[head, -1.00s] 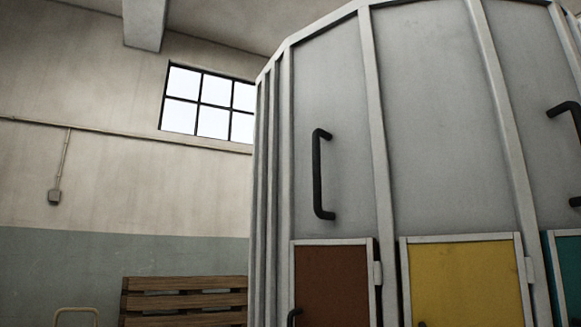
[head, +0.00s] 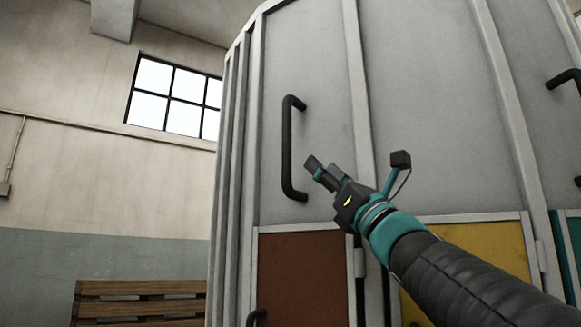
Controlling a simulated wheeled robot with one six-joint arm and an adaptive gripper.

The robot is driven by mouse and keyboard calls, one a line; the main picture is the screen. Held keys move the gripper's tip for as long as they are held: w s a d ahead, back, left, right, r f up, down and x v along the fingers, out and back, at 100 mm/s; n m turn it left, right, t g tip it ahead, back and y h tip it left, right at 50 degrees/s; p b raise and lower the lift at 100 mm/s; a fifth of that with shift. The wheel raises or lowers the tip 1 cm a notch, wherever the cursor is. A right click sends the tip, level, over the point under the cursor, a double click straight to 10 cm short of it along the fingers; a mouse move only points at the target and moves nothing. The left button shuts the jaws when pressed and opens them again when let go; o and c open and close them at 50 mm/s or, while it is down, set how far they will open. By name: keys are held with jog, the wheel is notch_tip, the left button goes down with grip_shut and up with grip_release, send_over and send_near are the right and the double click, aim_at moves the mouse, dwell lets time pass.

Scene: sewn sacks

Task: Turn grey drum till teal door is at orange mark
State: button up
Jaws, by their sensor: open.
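The grey drum (head: 425,90) fills the middle and right of the head view, with flat panels between pale ribs. A black bar handle (head: 287,150) stands upright on its left panel. The teal door (head: 572,245) shows only as a strip at the right edge, low on the drum. My gripper (head: 318,168) is open and empty, just right of the black handle and apart from it in the picture. Its fingers point up and left. No orange mark is in view.
A brown door (head: 300,275) and a yellow door (head: 490,250) sit low on the drum, the yellow one partly behind my arm. Another black handle (head: 565,78) is at the right edge. A wooden pallet (head: 140,300) leans at lower left.

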aim_at(290, 139)
jog(key=shift+n+g+y, duration=0.3)
jog(key=shift+n+g, duration=0.1)
jog(key=p+x, duration=0.6)
jog(key=x, duration=0.8)
jog(key=shift+s+a+r, duration=0.1)
jog(key=shift+s+a, duration=0.05)
jog(key=shift+s, duration=0.05)
jog(key=shift+c, duration=0.2)
grip_shut()
